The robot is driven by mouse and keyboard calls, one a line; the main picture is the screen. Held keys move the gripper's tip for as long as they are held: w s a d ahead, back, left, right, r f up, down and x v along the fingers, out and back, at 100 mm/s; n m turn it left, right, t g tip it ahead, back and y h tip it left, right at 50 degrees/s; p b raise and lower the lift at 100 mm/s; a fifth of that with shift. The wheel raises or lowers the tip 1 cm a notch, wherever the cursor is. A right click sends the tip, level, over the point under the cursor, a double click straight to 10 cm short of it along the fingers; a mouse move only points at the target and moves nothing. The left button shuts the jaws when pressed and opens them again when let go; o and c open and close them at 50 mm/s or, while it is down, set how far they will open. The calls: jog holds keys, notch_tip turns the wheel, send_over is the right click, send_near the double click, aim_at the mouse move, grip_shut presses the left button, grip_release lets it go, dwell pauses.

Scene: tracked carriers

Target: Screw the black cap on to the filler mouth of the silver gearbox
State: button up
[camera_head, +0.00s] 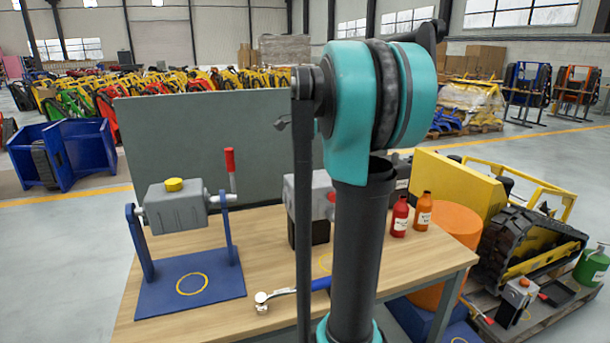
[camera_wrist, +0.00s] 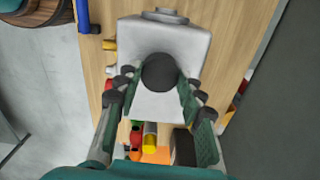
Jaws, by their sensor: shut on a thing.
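In the wrist view my gripper (camera_wrist: 160,82) is shut on the black cap (camera_wrist: 160,70), a round dark disc between the two fingertips. The cap is over the body of the silver gearbox (camera_wrist: 138,42). The filler mouth is not visible; the cap may cover it, and I cannot tell whether they touch. In the head view a grey gearbox (camera_head: 321,190) on a dark base stands on the wooden bench, partly hidden behind my arm. My gripper and the black cap are hidden there.
A grey unit with a yellow cap (camera_head: 173,184) and red handle hangs on a blue stand (camera_head: 210,285) at the left. A blue-handled wrench (camera_head: 290,292) lies at the front. Red (camera_head: 400,216) and orange (camera_head: 423,211) bottles stand right. A dark panel (camera_head: 240,130) rises behind.

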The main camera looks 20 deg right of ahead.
jog(key=m, duration=0.8)
jog(key=shift+m, duration=0.4)
jog(key=m, duration=0.4)
jog(key=shift+m, duration=0.3)
jog(key=m, duration=0.4)
jog(key=shift+m, duration=0.3)
